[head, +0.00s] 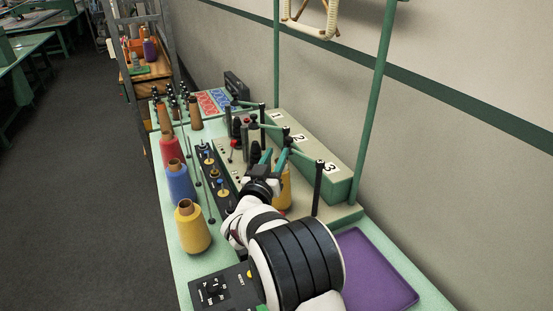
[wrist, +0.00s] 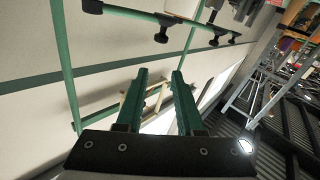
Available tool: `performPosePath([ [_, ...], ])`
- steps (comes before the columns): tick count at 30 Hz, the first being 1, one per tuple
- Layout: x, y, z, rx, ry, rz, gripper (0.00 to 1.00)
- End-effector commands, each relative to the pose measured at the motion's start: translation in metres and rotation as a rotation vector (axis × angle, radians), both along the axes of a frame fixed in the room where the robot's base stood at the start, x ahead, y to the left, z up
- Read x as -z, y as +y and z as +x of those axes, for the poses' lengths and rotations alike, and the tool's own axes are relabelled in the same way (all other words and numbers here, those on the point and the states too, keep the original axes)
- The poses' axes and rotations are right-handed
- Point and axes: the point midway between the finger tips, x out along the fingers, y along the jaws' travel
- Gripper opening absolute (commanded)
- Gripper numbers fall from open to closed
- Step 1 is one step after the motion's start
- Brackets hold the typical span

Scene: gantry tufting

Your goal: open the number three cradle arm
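The number three label (head: 330,167) is on the near end of the pale green box in the head view. The number three cradle arm (head: 302,156) is a thin teal bar running left from the top of a black post (head: 318,188) in front of that label. My gripper (head: 276,153) is near this bar's left end, with its teal fingers pointing up and away. In the wrist view the two fingers of my gripper (wrist: 159,73) stand apart with nothing between them. I cannot tell whether they touch the bar. My wrist hides part of the area below.
A yellow cone (head: 284,188) stands right behind my gripper. Blue (head: 181,182) and yellow (head: 191,227) thread cones stand along the left edge. A purple tray (head: 378,272) lies front right. A green upright (head: 373,105) rises behind the box.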

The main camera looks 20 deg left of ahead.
Motion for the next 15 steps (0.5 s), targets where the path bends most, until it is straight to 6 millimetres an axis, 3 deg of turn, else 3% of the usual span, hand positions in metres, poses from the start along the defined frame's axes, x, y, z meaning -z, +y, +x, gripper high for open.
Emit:
performPosePath([
  [1,-0.015,-0.012,0.008,-0.055,-0.041,-0.129,0.26],
  [4,-0.034,-0.031,0.009,-0.225,-0.14,-0.511,0.08],
  [6,-0.033,-0.043,0.0,-0.34,-0.201,-0.767,0.0],
  [9,-0.022,-0.06,-0.02,-0.475,-0.269,-1.058,0.0],
  [12,-0.011,-0.07,-0.035,-0.558,-0.311,-1.223,0.0],
  [15,-0.006,-0.07,-0.038,-0.591,-0.328,-1.279,0.0],
])
